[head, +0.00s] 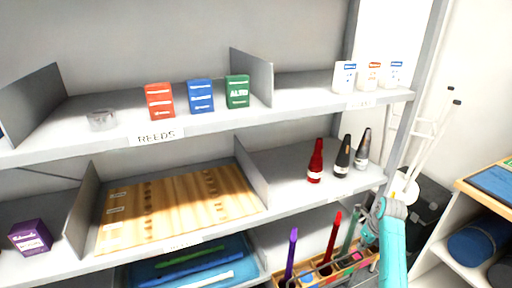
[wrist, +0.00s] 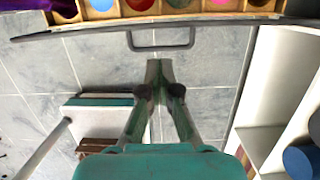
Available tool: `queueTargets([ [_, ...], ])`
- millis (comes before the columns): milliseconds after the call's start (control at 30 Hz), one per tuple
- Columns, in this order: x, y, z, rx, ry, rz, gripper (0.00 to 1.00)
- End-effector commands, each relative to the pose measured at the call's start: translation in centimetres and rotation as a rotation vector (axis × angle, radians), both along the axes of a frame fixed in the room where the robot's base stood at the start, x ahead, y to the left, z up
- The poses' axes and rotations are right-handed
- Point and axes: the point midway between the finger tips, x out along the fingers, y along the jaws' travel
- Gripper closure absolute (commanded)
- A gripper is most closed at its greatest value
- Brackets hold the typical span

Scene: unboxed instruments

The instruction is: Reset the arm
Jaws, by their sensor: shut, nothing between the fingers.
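My gripper (wrist: 158,68) points away over the grey tiled floor in the wrist view. Its two fingers meet at the tips and hold nothing. In the head view my teal and grey arm shows at the lower right, in front of the shelf's right end. My fingers cannot be made out clearly there.
A grey shelf unit (head: 230,121) holds reed boxes, bottles and a wooden board (head: 180,205). A wooden rack (head: 325,271) with coloured tubes is low beside my arm. Its edge crosses the top of the wrist view. A side cabinet (head: 455,240) stands at right.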

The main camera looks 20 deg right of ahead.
Motion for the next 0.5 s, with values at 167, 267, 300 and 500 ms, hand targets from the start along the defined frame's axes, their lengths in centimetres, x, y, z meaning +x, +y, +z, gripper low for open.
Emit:
queueTargets([
  [167, -0.2, 1.2, -1.5, -0.018, -0.012, 0.046, 1.0],
  [267, -0.7, 3.2, -3.9, -0.056, -0.038, 0.134, 1.0],
  [300, -1.0, 4.3, -5.0, -0.08, -0.051, 0.181, 1.0],
  [500, -3.3, 10.1, -10.3, -0.218, -0.125, 0.448, 1.0],
])
